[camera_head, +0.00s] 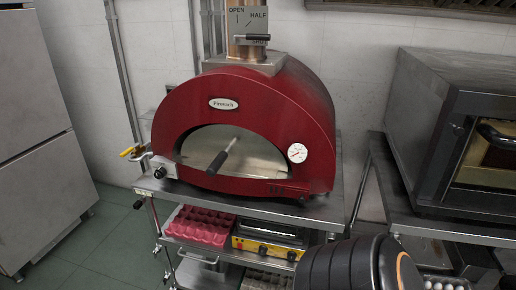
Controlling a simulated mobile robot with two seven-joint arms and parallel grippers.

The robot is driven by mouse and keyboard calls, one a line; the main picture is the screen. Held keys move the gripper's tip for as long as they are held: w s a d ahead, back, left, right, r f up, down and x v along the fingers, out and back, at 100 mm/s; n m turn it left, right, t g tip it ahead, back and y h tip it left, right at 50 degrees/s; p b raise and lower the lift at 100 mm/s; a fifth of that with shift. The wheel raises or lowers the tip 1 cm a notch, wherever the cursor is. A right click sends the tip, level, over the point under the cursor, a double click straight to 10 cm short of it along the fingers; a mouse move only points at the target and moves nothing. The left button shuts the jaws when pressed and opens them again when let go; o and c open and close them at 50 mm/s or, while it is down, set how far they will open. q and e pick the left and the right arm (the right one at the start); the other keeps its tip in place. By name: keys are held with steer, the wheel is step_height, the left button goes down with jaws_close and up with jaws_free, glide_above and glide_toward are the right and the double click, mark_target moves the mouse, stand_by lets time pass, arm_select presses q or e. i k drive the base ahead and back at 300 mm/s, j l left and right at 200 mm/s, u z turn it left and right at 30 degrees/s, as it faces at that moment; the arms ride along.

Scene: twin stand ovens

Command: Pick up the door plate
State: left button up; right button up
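A grey metal door plate (250,165) is at the arched mouth of the red pizza oven (285,110). A handle with a dark grip (222,156) sticks out from it toward the front left. A dark gap shows above the plate, along the top of the mouth. I cannot tell how the plate rests in the mouth. Neither of my grippers is in view. A black, rounded arm link of mine shows at the bottom edge, right of the middle.
The oven stands on a metal stand (318,208) with a red egg tray (201,226) and a yellow appliance (268,238) below. A second oven (425,100) is on the right. A steel cabinet (35,130) is at left. Green floor (105,250) is open between cabinet and stand.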

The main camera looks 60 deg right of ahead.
mark_target(224, 147)
steer(key=z, duration=1.85)
